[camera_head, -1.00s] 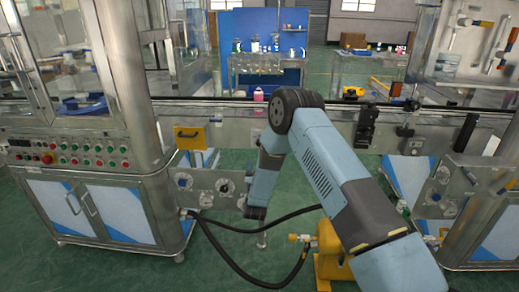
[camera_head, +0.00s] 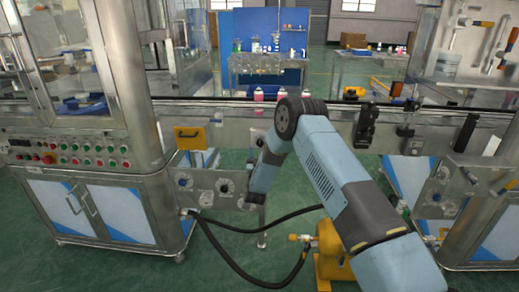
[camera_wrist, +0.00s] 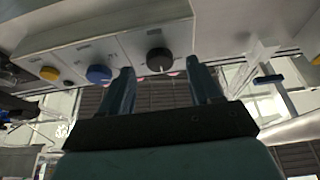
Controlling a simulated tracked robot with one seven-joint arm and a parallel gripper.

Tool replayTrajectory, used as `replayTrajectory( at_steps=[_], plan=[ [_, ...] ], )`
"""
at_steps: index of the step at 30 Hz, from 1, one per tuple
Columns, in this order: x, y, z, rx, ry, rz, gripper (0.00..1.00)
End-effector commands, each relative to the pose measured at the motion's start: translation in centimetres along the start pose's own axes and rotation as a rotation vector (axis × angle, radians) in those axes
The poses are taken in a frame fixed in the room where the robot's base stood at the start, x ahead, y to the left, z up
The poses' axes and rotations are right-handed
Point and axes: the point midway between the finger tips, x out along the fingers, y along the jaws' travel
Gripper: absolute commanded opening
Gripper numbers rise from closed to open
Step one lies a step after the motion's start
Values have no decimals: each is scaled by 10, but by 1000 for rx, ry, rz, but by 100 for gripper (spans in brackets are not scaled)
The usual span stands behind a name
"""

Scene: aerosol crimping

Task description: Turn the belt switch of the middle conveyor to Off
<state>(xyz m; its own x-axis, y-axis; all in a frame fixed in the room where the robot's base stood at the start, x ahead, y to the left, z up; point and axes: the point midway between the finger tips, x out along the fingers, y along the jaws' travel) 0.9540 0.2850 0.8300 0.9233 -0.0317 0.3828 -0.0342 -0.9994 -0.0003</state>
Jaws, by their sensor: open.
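The switch panel (camera_head: 208,187) is a grey metal box below the conveyor belt, left of centre in the head view. Its black round knob (camera_head: 224,186) is at the right end and a blue button (camera_head: 184,182) is at the left. In the wrist view the black knob (camera_wrist: 160,60) carries a pale pointer mark and appears between the fingertips of my gripper (camera_wrist: 162,67). My gripper is open with dark fingers either side of the knob; I cannot tell whether they touch it. A blue button (camera_wrist: 99,74) and a yellow one (camera_wrist: 50,73) lie left of it.
The conveyor (camera_head: 232,112) runs across the view with pink bottles (camera_head: 259,95) on it. A large machine cabinet (camera_head: 95,210) stands at left. A yellow box (camera_head: 191,137) hangs above the panel. Black hoses (camera_head: 235,262) cross the green floor.

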Motion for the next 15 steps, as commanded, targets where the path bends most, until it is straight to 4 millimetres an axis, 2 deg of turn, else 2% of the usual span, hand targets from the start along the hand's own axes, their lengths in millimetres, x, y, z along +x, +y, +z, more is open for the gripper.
replayTrajectory(
  at_steps=[6, 15],
  plan=[
    [24, 1, 0, 0, 0, 1, 63],
    [31, 0, 0, 0, -1, 0, 63]
  ],
)
